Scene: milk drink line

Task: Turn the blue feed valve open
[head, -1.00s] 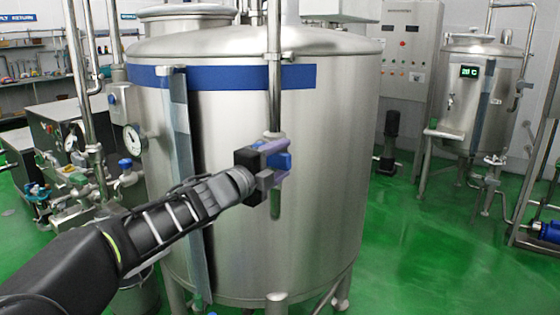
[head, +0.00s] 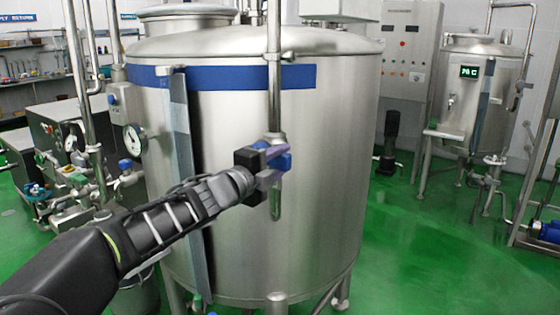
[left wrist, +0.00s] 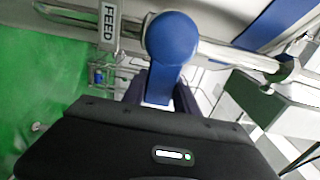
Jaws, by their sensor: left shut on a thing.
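The blue feed valve handle (head: 283,162) is on the vertical steel pipe in front of the large tank, in the head view. In the left wrist view the blue handle (left wrist: 172,45) has a round hub on the pipe and a lever reaching down between my fingers. A tag reading FEED (left wrist: 108,22) hangs beside it. My left gripper (head: 272,163) is shut on the handle, its fingers on either side of the lever. Part of the handle is hidden by the fingers. My right gripper is not in view.
The large steel tank (head: 320,195) stands right behind the valve. A pressure gauge (head: 135,139) and piping with small valves are at the left. A smaller tank (head: 478,105) with a green display stands at the right.

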